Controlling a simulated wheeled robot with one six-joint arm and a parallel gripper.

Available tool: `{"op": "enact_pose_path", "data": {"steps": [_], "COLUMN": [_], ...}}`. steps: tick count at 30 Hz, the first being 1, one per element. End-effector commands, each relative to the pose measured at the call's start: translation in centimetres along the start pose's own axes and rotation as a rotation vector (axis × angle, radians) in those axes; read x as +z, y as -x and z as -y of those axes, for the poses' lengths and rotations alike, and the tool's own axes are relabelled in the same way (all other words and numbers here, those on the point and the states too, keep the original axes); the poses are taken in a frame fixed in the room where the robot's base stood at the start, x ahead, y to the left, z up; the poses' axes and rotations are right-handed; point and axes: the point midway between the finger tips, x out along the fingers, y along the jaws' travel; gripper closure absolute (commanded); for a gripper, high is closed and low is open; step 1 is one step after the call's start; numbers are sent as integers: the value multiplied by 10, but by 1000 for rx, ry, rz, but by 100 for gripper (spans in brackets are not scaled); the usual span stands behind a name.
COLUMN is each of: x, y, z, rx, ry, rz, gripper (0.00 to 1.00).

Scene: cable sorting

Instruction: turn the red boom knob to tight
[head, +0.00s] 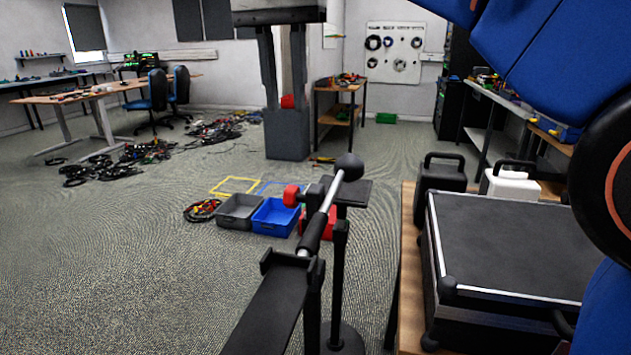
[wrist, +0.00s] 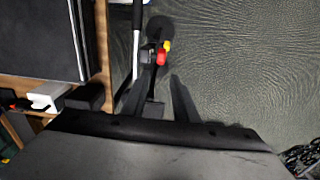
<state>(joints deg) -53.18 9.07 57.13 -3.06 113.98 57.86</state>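The red boom knob (head: 291,196) sits on the left side of the boom stand in the head view, beside the boom's silver rod (head: 326,201). The stand's black pole (head: 339,270) rises from a dark base. My gripper (head: 284,108) hangs fingers down in the head view, above the knob in the picture. In the wrist view, my gripper (wrist: 160,78) shows two dark fingers apart with nothing between them. The red knob (wrist: 160,57) lies beyond the fingertips, with a small yellow part (wrist: 167,45) beside it. Knob and fingers look apart.
A black case (head: 510,245) lies on a wooden table at right. Grey (head: 240,210) and blue (head: 274,216) bins stand on the floor beyond the stand. Cable piles (head: 150,152) lie at far left.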

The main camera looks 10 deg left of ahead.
Motion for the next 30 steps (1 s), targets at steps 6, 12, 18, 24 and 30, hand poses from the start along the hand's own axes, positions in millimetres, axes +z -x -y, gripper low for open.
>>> {"op": "enact_pose_path", "data": {"steps": [6, 12, 18, 24, 30], "x": [-9, -8, -6, -5, -3], "y": [4, -12, -42, -77, -113], "z": [7, 7, 7, 8, 9], "rx": [-30, -29, -27, -27, -26], "ry": [25, 26, 26, 25, 25], "rz": [40, 41, 41, 41, 41], "gripper": [73, 73, 73, 73, 73]}}
